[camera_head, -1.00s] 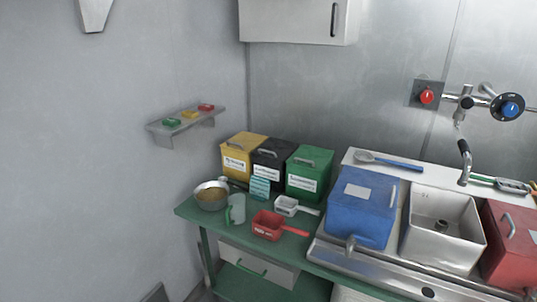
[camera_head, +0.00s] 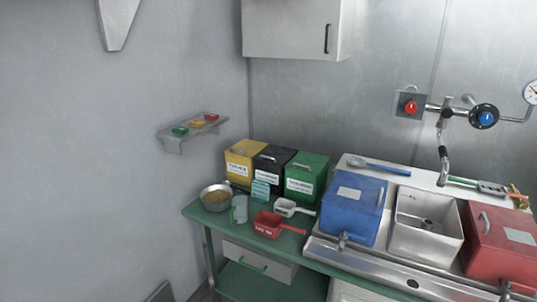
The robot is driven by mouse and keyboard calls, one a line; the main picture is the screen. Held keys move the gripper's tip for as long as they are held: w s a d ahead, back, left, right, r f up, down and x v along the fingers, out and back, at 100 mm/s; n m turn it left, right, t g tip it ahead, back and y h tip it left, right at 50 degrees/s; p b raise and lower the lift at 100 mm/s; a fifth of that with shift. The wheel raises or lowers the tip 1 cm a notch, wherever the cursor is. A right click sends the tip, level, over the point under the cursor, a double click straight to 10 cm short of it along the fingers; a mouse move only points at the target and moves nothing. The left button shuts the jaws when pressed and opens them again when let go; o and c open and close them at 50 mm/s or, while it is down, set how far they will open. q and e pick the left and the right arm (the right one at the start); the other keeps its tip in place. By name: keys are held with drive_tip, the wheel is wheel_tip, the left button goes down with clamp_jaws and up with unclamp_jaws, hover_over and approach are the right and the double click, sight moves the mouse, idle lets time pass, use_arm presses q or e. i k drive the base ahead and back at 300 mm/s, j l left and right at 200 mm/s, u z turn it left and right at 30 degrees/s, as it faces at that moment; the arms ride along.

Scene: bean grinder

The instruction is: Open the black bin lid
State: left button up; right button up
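The black bin (camera_head: 268,172) stands on the green table between the yellow bin (camera_head: 240,165) and the green bin (camera_head: 306,180). Its lid (camera_head: 274,154) appears shut, with a small handle on top and a white label on the front. A small teal box (camera_head: 260,190) stands in front of its lower part. Neither of my grippers shows in the head view.
The green table (camera_head: 222,222) also holds a metal bowl (camera_head: 216,198), a pale green mug (camera_head: 240,209), a red scoop (camera_head: 268,224) and a white scoop (camera_head: 286,207). A blue bin (camera_head: 350,215), a metal sink basin (camera_head: 425,235) and a red bin (camera_head: 500,255) stand right. A wall cabinet (camera_head: 290,28) hangs above.

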sight(274, 156)
drive_tip(key=i+j+z, duration=0.4)
drive_tip(key=z, duration=0.15)
drive_tip(key=i+j+z, duration=0.15)
drive_tip(key=j+z, duration=0.15)
drive_tip(key=j, duration=0.15)
drive_tip(key=i+j+z, duration=0.15)
drive_tip(key=j+z, duration=0.4)
drive_tip(key=j, duration=0.15)
drive_tip(key=i, duration=0.05)
